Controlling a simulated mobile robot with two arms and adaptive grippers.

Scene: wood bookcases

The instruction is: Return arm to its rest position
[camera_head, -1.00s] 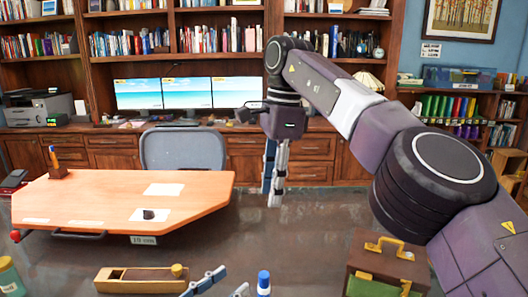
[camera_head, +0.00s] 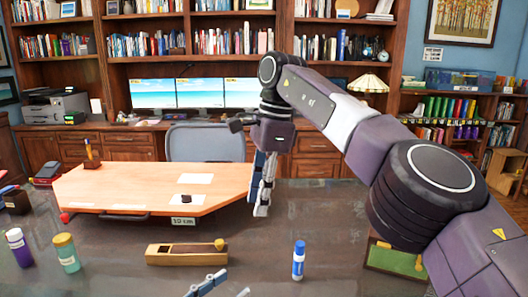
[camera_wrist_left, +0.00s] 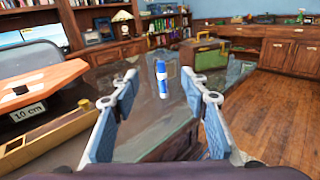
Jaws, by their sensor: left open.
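My left gripper (camera_head: 218,289) shows only its fingertips at the bottom edge of the head view. In the left wrist view its two fingers (camera_wrist_left: 167,90) are spread wide, with nothing between them. A blue-and-white glue stick (camera_head: 298,262) stands upright on the dark tabletop beyond the left gripper; it also shows in the left wrist view (camera_wrist_left: 162,78). My right gripper (camera_head: 265,187) hangs pointing down near the right end of an orange wooden board. It is seen edge-on, so I cannot tell its opening. I see nothing held in it.
The wooden board (camera_head: 125,180) has papers on it. A wooden block tool (camera_head: 187,255) lies on the dark tabletop. A purple bottle (camera_head: 19,248) and a green jar (camera_head: 66,253) stand at left. A green-sided case (camera_head: 395,259) sits at right, partly behind my right arm.

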